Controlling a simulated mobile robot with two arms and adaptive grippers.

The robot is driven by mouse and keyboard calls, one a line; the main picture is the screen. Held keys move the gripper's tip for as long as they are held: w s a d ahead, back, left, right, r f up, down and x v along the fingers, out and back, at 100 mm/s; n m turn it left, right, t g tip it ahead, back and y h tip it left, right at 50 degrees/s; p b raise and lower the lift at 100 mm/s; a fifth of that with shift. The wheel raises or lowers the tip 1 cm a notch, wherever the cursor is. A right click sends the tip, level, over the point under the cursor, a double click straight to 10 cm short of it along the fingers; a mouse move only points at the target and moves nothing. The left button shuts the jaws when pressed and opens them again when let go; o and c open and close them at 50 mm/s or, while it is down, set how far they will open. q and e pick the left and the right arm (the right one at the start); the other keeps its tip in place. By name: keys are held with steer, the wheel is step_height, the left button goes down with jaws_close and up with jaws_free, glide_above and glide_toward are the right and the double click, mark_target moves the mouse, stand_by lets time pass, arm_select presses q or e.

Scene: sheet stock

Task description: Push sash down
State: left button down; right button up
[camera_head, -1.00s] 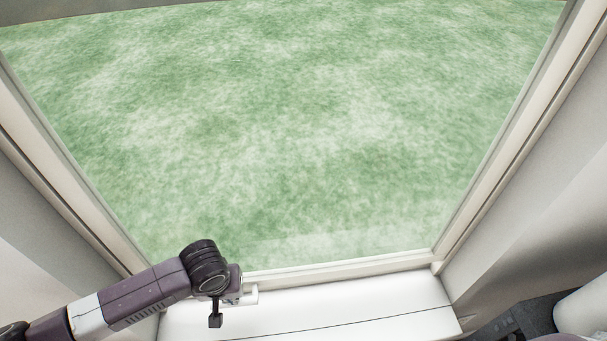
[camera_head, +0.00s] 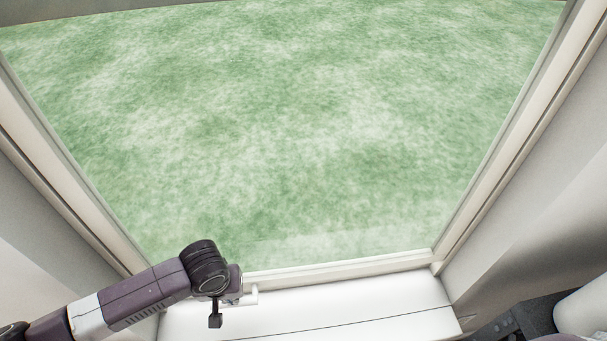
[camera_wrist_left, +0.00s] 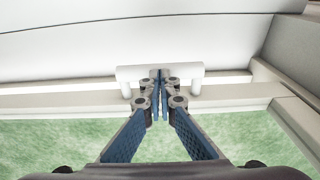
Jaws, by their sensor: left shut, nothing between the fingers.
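The window sash is a pale frame around clear glass, with green ground behind it; its bottom rail (camera_head: 350,269) runs just above the white sill in the head view. A white bar handle on two posts (camera_wrist_left: 190,72) sits on the rail in the left wrist view; its end (camera_head: 254,294) shows in the head view beside my wrist. My left gripper (camera_wrist_left: 160,80) is shut and empty, its blue fingertips together in front of the handle's middle. I cannot tell whether they touch it. In the head view the wrist hides the fingers. My right gripper is out of view.
The white sill (camera_head: 340,305) runs below the sash. Pale side jambs (camera_head: 520,130) close in the window at left and right. A dark object (camera_head: 515,318) lies at the lower right. The sill right of my left wrist is clear.

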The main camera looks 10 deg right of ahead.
arm_select(q)
steer(key=shift+s+f+b, duration=0.1)
steer(key=shift+f+b, duration=2.15)
steer(key=shift+f, duration=3)
steer(key=shift+r, duration=0.25)
steer(key=s+r+p, duration=0.3)
steer(key=r+p, duration=0.3)
steer(key=p, duration=0.3)
steer(key=shift+s+p, duration=0.3)
steer(key=shift+s, duration=0.1)
steer(key=shift+a+f, duration=0.1)
